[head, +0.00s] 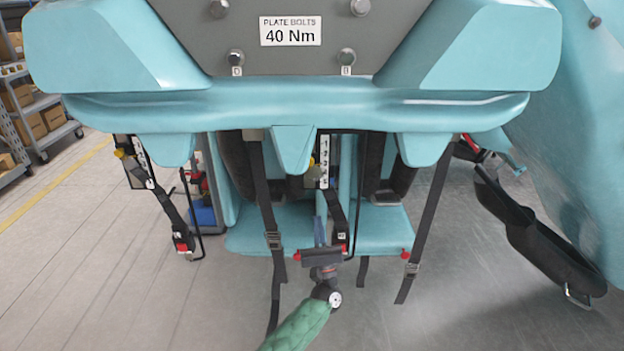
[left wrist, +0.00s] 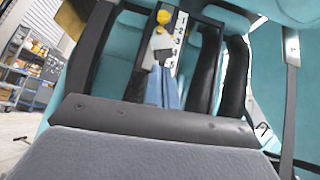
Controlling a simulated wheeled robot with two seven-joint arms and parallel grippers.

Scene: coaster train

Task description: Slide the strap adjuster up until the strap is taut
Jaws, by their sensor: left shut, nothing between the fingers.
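Dark straps hang below the turquoise seat shell. One strap (head: 262,185) carries a metal adjuster (head: 273,240) left of my left gripper; another strap (head: 428,225) carries an adjuster (head: 412,269) to the right. Both straps hang with loose tails. My left gripper (head: 320,231) points away from me, its blue fingers shut and empty, apart from both adjusters. In the left wrist view its fingertips (left wrist: 163,88) overlap the area below a yellow knob (left wrist: 163,18) on a white numbered strip (left wrist: 180,40). That strip also shows in the head view (head: 324,160). My right gripper is not in view.
A turquoise seat (head: 375,232) stands behind the gripper. Shelves with boxes (head: 30,105) are far left. The left floor is mostly clear.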

